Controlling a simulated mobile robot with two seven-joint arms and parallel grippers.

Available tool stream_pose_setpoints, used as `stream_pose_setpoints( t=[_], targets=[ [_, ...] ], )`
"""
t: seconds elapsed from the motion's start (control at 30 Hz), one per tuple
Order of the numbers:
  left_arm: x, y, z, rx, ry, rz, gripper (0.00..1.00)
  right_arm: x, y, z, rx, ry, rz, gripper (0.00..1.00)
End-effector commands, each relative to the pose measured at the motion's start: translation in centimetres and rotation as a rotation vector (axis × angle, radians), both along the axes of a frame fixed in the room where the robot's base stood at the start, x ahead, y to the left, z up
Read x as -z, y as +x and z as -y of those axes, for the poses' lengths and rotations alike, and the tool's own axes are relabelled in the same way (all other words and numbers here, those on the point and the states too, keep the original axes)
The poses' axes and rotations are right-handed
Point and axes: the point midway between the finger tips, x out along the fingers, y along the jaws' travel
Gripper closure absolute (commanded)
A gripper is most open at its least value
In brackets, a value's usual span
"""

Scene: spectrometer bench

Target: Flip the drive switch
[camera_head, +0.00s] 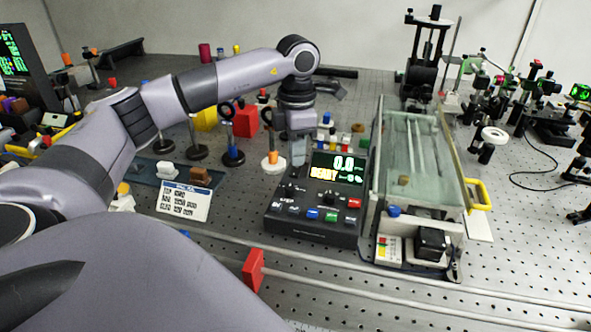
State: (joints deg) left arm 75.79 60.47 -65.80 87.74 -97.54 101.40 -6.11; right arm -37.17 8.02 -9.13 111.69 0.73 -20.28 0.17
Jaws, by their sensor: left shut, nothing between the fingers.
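A black control box (283,222) stands on the perforated bench, with a lit display (338,168) reading 0.0 and READY. Its sloped front carries dark knobs and small coloured buttons, including a blue one (313,213), a green one (331,217) and a red one (354,203). I cannot tell which control is the drive switch; the labels are too small. My left gripper (299,158) points down at the box's back left, beside the display. It is shut and empty. I cannot tell whether its tips touch the box. My right gripper is out of view.
A glass-covered unit (412,160) with a yellow handle (479,194) stands close right of the box. A white printed card (183,201) stands to the left. A red block (253,269) is in front. Posts and optics crowd the back; the front right bench is mostly clear.

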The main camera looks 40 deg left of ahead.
Motion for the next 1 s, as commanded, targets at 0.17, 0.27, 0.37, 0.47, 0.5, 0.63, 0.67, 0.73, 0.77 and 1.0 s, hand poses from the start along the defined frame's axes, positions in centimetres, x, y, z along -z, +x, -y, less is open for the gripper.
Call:
stream_pose_setpoints(
  t=[0.17,0.27,0.37,0.47,0.5,0.63,0.67,0.73,0.77,1.0],
  targets=[
    [0.3,0.0,0.0,0.0,0.0,0.0,1.0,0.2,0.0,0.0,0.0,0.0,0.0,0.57],
    [0.5,0.0,0.0,0.0,0.0,0.0,1.0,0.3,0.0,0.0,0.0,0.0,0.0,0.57],
    [0.6,0.0,0.0,0.0,0.0,0.0,1.0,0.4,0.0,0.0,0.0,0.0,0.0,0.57],
    [0.8,0.0,0.0,0.0,0.0,0.0,1.0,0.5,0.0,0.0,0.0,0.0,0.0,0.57],
    [0.9,0.0,0.0,0.0,0.0,0.0,1.0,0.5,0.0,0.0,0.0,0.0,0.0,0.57],
    [1.1,0.0,0.0,0.0,0.0,0.0,1.0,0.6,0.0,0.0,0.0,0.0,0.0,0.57],
    [1.1,0.0,0.0,0.0,0.001,-0.001,1.0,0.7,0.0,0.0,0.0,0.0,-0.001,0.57],
    [1.2,0.0,0.0,0.0,0.001,-0.001,1.0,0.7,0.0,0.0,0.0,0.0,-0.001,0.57],
    [1.3,0.0,0.0,0.0,0.0,-0.002,1.0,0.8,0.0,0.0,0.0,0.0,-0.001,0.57],
    [0.5,-0.1,0.0,0.0,0.0,-0.004,1.0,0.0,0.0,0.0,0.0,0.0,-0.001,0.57]
  ],
)
